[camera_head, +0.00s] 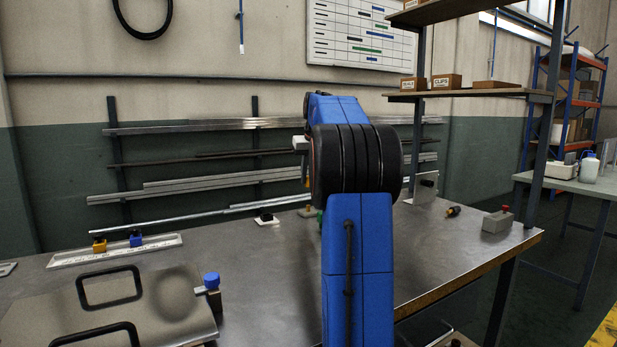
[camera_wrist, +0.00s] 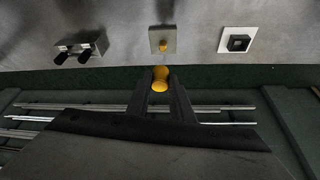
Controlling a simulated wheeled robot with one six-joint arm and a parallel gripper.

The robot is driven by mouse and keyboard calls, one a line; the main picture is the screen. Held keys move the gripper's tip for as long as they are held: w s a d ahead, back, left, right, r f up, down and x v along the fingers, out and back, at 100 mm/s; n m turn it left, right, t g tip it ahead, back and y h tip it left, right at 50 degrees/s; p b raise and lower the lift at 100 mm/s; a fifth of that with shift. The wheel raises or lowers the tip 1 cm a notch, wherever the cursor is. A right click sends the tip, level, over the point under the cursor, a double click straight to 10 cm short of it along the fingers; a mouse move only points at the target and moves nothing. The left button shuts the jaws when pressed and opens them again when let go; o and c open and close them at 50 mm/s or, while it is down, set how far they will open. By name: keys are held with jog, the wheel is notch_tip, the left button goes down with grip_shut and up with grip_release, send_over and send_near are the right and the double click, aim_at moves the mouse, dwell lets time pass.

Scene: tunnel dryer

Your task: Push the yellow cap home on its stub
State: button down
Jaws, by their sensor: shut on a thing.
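In the wrist view, my gripper (camera_wrist: 160,92) has its dark fingers closed on the yellow cap (camera_wrist: 160,74), which sticks out past the fingertips. In the head view my blue arm hides the gripper and the cap. The stub's plate (camera_head: 308,212) shows partly, just left of the arm.
A white plate with a black square fitting (camera_wrist: 238,40) is right of the stub, and a grey block with two black knobs (camera_wrist: 80,48) is left. In the head view, a panel with black handles (camera_head: 165,305) lies front left, and a grey block (camera_head: 497,222) stands right on the metal bench (camera_head: 440,260).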

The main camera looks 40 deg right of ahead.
jog(key=shift+f, duration=0.15)
jog(key=shift+f, duration=2.75)
jog(key=shift+f, duration=1.65)
jog(key=c, duration=1.5)
grip_release()
jog(key=shift+v, duration=8.65)
jog(key=shift+s+a+f, duration=0.1)
jog(key=shift+s, duration=0.2)
